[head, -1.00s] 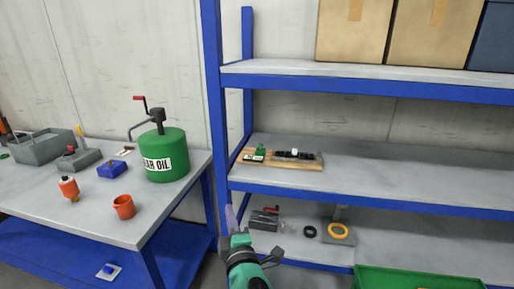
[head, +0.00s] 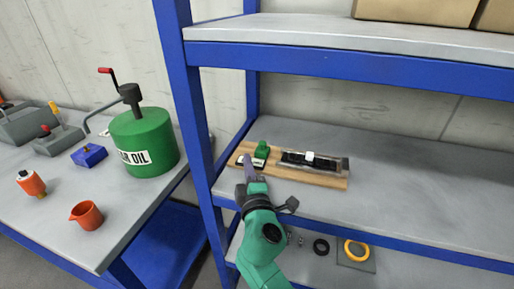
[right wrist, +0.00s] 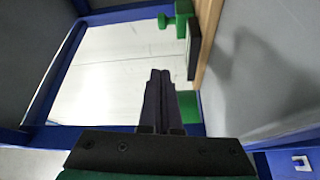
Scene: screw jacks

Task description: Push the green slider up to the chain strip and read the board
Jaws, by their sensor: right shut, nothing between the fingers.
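The wooden board (head: 320,179) lies on the middle shelf, near its left end. The green slider (head: 262,149) stands on the board's left part. The dark chain strip (head: 295,159), with a white piece on it, lies to the right, with a gap between them. My right gripper (head: 248,162) is shut and empty at the board's left front, by a small black-and-white plate. In the right wrist view the shut fingers (right wrist: 160,76) point along the board's edge (right wrist: 208,45); green parts show beside and ahead of them. My left gripper is not in view.
A blue shelf post (head: 185,110) stands close left of my right arm. The upper shelf (head: 330,42) hangs above the board. The shelf right of the board is clear. A black ring and a yellow ring (head: 356,250) lie on the lower shelf. A green oil can (head: 145,140) stands on the left table.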

